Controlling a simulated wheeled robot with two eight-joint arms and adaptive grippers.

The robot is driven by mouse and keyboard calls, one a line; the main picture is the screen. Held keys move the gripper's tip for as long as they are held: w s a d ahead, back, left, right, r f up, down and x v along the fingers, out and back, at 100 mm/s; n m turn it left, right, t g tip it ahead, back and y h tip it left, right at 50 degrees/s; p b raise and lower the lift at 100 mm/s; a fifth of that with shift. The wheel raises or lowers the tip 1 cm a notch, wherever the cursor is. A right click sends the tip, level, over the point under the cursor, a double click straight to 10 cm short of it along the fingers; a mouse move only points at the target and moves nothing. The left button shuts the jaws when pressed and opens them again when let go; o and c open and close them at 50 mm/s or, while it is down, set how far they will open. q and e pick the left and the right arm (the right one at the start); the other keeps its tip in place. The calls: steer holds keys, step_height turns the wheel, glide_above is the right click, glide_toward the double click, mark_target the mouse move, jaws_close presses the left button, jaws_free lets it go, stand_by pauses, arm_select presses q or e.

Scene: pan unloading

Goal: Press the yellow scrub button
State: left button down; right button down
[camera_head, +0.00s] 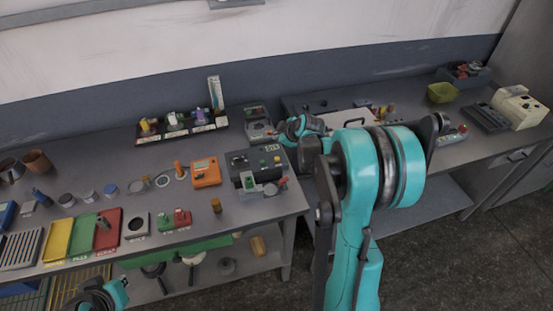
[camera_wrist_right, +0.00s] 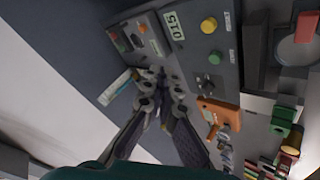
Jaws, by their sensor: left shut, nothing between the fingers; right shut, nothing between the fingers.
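The yellow button (camera_wrist_right: 208,25) stands on a dark grey panel box (camera_wrist_right: 195,60), with a green button (camera_wrist_right: 215,57) and a small display (camera_wrist_right: 174,26) beside it. The box also shows in the head view (camera_head: 240,160), on the left bench. My right gripper (camera_wrist_right: 160,88) is shut and empty, its fingertips over the box's edge side in the wrist view and apart from the yellow button.
An orange device (camera_head: 205,172) sits left of the box; it also shows in the wrist view (camera_wrist_right: 218,110). A black tray (camera_head: 180,130) with several small items stands at the back. Coloured trays (camera_head: 82,235) lie front left. A second bench (camera_head: 475,150) is at right.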

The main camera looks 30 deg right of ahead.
mark_target(278, 159)
steer(key=shift+f+b, duration=3.1)
steer(key=shift+f, duration=1.1)
steer(key=shift+f+b, duration=0.4)
steer(key=shift+f, duration=0.05)
steer(key=shift+f+b, duration=0.45)
steer(key=shift+f, duration=0.05)
steer(key=shift+r, duration=0.1)
steer(key=shift+r+p, duration=0.7)
steer(key=shift+r, duration=0.2)
